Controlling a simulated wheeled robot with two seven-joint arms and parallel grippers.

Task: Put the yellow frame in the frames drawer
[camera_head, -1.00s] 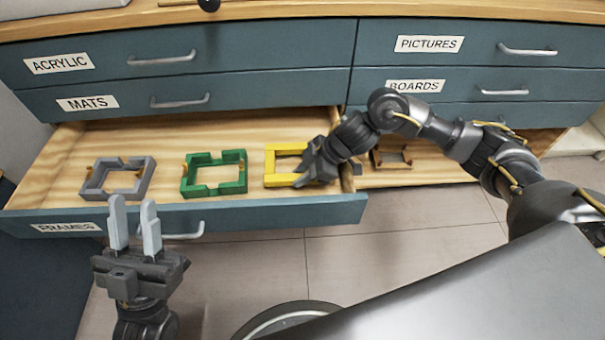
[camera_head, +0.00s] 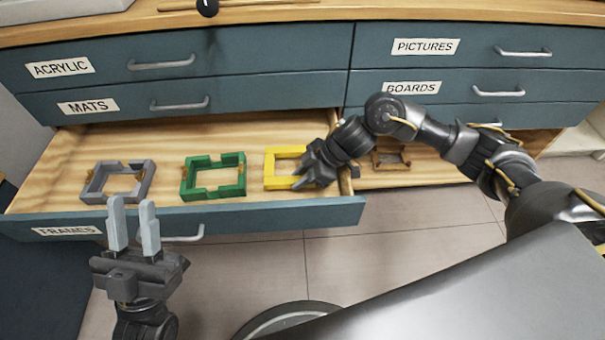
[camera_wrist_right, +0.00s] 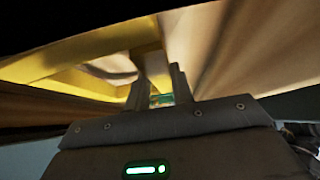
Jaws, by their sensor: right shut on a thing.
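The yellow frame (camera_head: 270,168) is inside the open frames drawer (camera_head: 285,211), at its right end. In the head view my right gripper (camera_head: 304,176) is at the frame's right side and covers part of it. In the right wrist view the yellow frame (camera_wrist_right: 95,60) reaches the fingers of my right gripper (camera_wrist_right: 160,88), which are shut on it. I cannot tell whether the frame touches the drawer floor. My left gripper (camera_head: 133,228) is open and empty, in front of the drawer's left part, with its fingers pointing up.
A green frame (camera_head: 240,175) and a grey frame (camera_head: 92,183) lie in the same drawer, left of the yellow one. A brown frame (camera_head: 391,158) lies in the open space to the right. Closed drawers labelled acrylic, mats, pictures and boards are above.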

